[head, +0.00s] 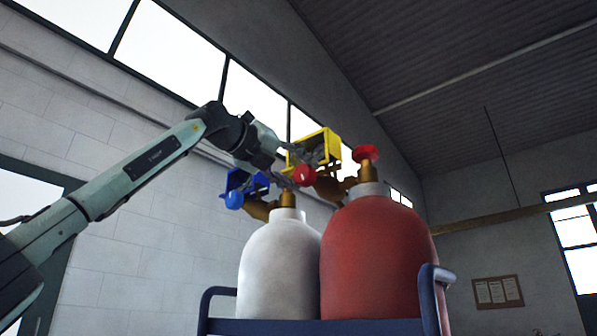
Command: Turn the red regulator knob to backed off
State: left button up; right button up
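The red regulator knob (305,175) sits at the front of a brass regulator beside a yellow gauge box (318,147), near the top of the red cylinder (375,260). A separate red handwheel (366,153) is on top of that cylinder's valve. My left gripper (288,173) reaches in from the left, its fingers close to the left side of the red knob. Whether they touch it, and how far they are open, I cannot tell. The knob's setting is not readable. My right gripper is out of view.
A white cylinder (278,262) stands left of the red one.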

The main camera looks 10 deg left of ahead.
pick_arm(q)
jog(key=o, duration=0.3)
jog(key=shift+o, duration=0.2)
jog(key=shift+s+a, duration=0.15)
jog(key=shift+s, duration=0.05)
jog(key=v, duration=1.1)
jog(key=shift+s, duration=0.25)
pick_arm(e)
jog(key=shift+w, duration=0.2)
pick_arm(q)
jog(key=shift+a, duration=0.1)
